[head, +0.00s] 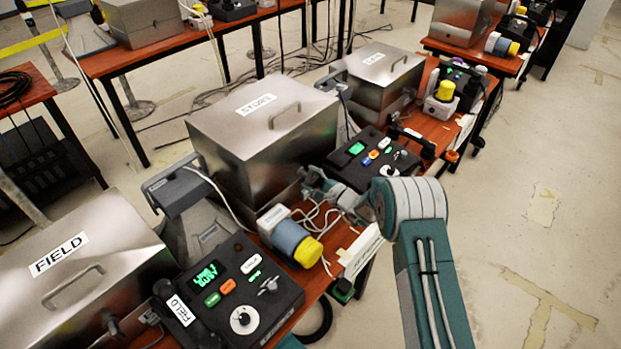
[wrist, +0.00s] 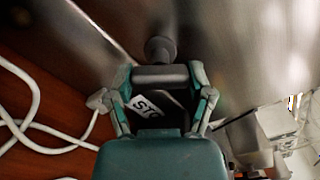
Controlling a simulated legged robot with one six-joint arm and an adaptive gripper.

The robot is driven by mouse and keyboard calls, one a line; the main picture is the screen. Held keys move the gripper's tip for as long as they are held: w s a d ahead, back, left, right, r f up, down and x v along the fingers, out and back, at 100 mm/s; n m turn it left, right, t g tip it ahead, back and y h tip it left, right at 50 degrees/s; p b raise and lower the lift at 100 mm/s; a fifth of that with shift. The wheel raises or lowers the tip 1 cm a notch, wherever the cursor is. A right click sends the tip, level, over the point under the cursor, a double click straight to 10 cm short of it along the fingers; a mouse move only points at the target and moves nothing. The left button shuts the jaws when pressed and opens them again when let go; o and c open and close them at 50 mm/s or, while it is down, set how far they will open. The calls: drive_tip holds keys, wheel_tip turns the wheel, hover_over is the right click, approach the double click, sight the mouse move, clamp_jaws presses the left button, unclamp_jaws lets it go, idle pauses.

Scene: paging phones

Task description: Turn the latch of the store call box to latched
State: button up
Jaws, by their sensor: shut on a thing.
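The store call box (head: 262,128) is a steel box with a lid handle and a STORE label, in the middle of the head view. In the wrist view its metal wall (wrist: 215,30) fills the top. A grey latch (wrist: 160,74), a crossbar on a round boss, stands out from that wall. My gripper (wrist: 160,78) is shut on the crossbar, one finger at each end. The crossbar lies about level in the wrist view. In the head view my gripper (head: 318,183) is at the box's front side, and the latch is hidden there.
A white label with STO (wrist: 148,104) shows between my fingers. White cables (wrist: 30,120) lie left of my gripper. The store phone console (head: 368,160) is right of my gripper. The FIELD box (head: 75,255) and a yellow-capped blue cylinder (head: 295,240) stand nearer.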

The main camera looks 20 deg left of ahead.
drive_tip(key=n, duration=0.5)
drive_tip(key=shift+s+a, duration=0.1)
drive_tip(key=shift+f+n, duration=0.1)
drive_tip(key=shift+n, duration=0.6)
drive_tip(key=shift+s+f, duration=0.1)
drive_tip(key=o, duration=0.9)
drive_tip(key=shift+c, duration=0.2)
drive_tip(key=shift+o, duration=1.3)
drive_tip(key=shift+a, duration=0.15)
drive_tip(key=shift+d, duration=0.25)
drive_tip(key=v, duration=1.1)
drive_tip(key=shift+d, duration=0.3)
